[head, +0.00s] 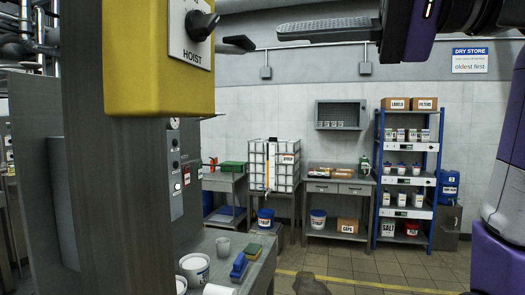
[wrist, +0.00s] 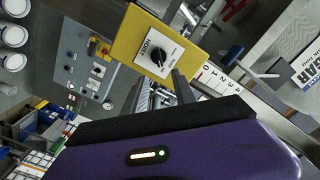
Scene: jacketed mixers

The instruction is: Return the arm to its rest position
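My gripper (wrist: 158,88) shows at the bottom of the wrist view as a purple body with a black front edge. Two dark fingers reach up from it with a gap between them; nothing is seen held. In the head view a long grey finger (head: 325,30) points left from my purple and black wrist at the top right. The yellow hoist box (head: 158,60) with a black knob (head: 203,24) stands left of the fingertip, apart from it in the picture. The box also shows just beyond the fingers in the wrist view (wrist: 128,42).
A grey post (head: 80,180) stands under the hoist box. A bench below holds a white tub (head: 195,268), a blue brush (head: 239,266) and a sponge (head: 254,251). A blue shelf rack (head: 379,170), a white caged tank (head: 285,165) and tables line the back wall. Open floor lies before them.

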